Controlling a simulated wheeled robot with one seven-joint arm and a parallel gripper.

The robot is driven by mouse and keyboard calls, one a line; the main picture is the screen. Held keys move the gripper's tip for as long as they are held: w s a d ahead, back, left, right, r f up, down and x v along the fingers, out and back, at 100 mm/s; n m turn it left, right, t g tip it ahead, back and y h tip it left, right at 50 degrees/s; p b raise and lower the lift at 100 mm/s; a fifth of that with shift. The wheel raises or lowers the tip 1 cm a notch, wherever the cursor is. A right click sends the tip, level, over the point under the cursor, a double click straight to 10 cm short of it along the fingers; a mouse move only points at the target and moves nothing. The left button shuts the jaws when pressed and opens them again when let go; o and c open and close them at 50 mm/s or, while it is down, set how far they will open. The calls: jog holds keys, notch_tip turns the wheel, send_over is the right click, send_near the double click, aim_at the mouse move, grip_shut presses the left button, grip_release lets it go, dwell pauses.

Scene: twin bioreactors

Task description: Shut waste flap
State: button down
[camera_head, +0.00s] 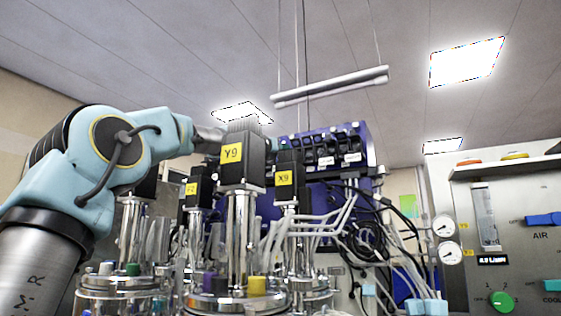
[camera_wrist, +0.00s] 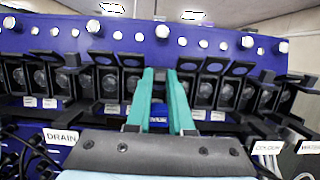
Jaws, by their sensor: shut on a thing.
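A row of black pump heads with hinged flaps runs across a blue panel (camera_wrist: 60,42) in the wrist view. Several flaps stand raised, such as one left of my gripper (camera_wrist: 132,60) and one right of it (camera_wrist: 187,62). My gripper (camera_wrist: 160,74) has its teal fingers close together around a dark piece in this row, seemingly a flap, mostly hidden by the fingers. A label below it is partly covered. I cannot read which flap is the waste one. In the head view the blue pump unit (camera_head: 363,135) is at the back, my gripper largely hidden behind a motor.
Black motors labelled Y9 (camera_head: 236,165) and X9 (camera_head: 288,180) stand close in front of the unit, below my arm. Tubes and cables (camera_head: 355,240) hang at its right. A control panel with gauges (camera_head: 490,220) is at far right. A lamp (camera_head: 330,88) hangs above.

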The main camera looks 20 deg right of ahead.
jog(key=shift+s+d+f+h+b, duration=0.1)
jog(key=shift+f+h+b, duration=0.35)
jog(key=shift+b, duration=0.7)
jog(key=shift+r+t+b, duration=0.2)
jog(key=shift+t+b, duration=0.1)
jog(key=shift+b, duration=0.45)
jog(key=c, duration=0.8)
grip_release()
jog(key=shift+s+a+f+b, duration=0.1)
jog(key=shift+a+f+b, duration=0.15)
jog(key=shift+a+b, duration=0.2)
jog(key=b+v, duration=0.7)
jog(key=v, duration=0.3)
jog(key=shift+d, duration=0.1)
